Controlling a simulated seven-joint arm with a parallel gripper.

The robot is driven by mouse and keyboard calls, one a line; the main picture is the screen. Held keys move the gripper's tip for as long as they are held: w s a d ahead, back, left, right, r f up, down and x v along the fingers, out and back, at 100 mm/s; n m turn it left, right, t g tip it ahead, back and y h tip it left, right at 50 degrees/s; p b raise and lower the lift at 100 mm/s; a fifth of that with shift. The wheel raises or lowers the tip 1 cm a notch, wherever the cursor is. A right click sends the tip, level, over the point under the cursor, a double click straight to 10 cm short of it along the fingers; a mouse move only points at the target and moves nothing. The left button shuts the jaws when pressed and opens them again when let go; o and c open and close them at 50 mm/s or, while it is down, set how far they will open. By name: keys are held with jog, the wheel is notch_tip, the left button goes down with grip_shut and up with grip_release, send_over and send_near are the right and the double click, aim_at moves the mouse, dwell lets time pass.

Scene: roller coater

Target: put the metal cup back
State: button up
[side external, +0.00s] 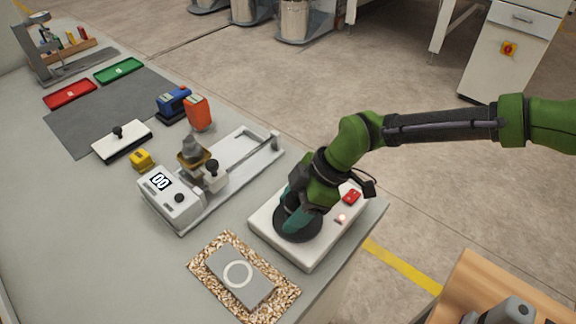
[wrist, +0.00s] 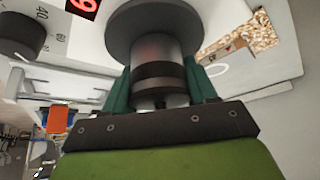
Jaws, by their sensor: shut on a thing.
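My gripper (side external: 291,212) is over the round black plate (side external: 312,238) of a white box near the bench's front right edge. In the wrist view, the teal fingers (wrist: 157,72) are shut on the sides of a shiny metal cylinder with a dark band, which looks like the metal cup (wrist: 158,50). The black plate (wrist: 150,14) shows right beyond it. I cannot tell whether the cup touches the plate. In the side view my gripper hides the cup. A grey block with a white ring (side external: 238,274) lies on a speckled cork-like mat (side external: 272,303).
The white box has a red button (side external: 351,196). The roller coater (side external: 172,200), with a rail and a small metal vessel (side external: 192,147), stands to its left. Farther back are an orange block (side external: 198,112), a blue device (side external: 172,100), a white plate (side external: 122,141) and red and green trays.

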jog(key=o, duration=1.3)
jog(key=shift+f, duration=0.1)
jog(key=shift+r, duration=0.2)
jog(key=d+r+m+t+h, duration=0.1)
jog(key=d+r+m+t, duration=0.35)
jog(key=d+r, duration=1.4)
jog(key=s+d+m+t+h, duration=0.1)
jog(key=s+d+m, duration=0.4)
jog(key=d, duration=0.3)
jog(key=s+d+m+t+h, duration=0.1)
jog(key=s+d+m, duration=0.4)
jog(key=d+m, duration=0.2)
jog(key=s+d+r+m+t+h, duration=0.1)
jog(key=s+d+m, duration=0.4)
jog(key=d, duration=0.4)
jog(key=shift+s+d+m, duration=0.15)
jog(key=shift+s+m, duration=0.15)
jog(key=shift+m, duration=0.25)
